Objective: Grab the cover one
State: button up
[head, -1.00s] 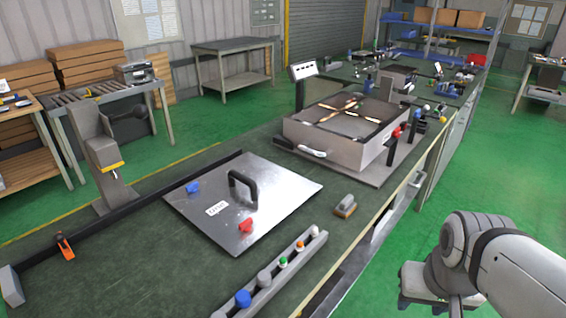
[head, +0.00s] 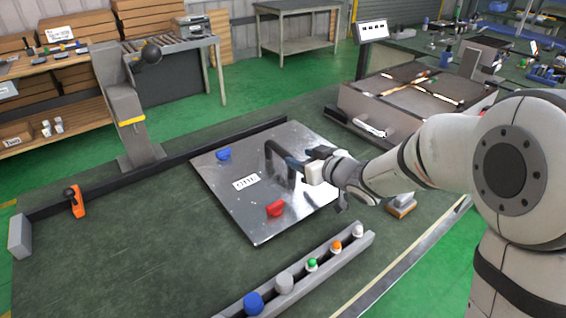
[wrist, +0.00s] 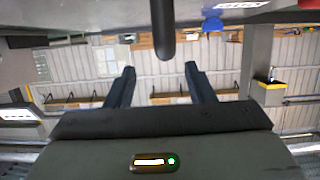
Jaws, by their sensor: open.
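The cover (head: 238,208) is a flat shiny metal plate lying on the green bench. It bears a black upright handle (head: 272,152), a blue knob (head: 223,154), a red knob (head: 276,209) and a white label (head: 246,183) too small to read surely. My gripper (head: 299,165) is at the right side of the handle, low over the plate. In the wrist view the picture is inverted. The cover (wrist: 80,12) is along the top, and the handle (wrist: 163,35) points down, lined up between my two spread, empty fingers (wrist: 158,72). Contact cannot be told.
A grey rail with coloured buttons (head: 312,272) lies in front of the cover. A grey box (head: 385,118) with a heating top stands behind right. A grey post (head: 125,110) and black bar (head: 85,192) are at left. The front left bench is clear.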

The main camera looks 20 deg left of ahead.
aim_at(285, 151)
jog(key=x, duration=0.8)
jog(key=shift+s+a+r, duration=0.2)
jog(key=shift+s+r, duration=0.05)
jog(key=shift+s, duration=0.1)
jog(key=shift+c, duration=0.3)
grip_shut()
dwell(0.6)
jog(key=shift+r, duration=0.15)
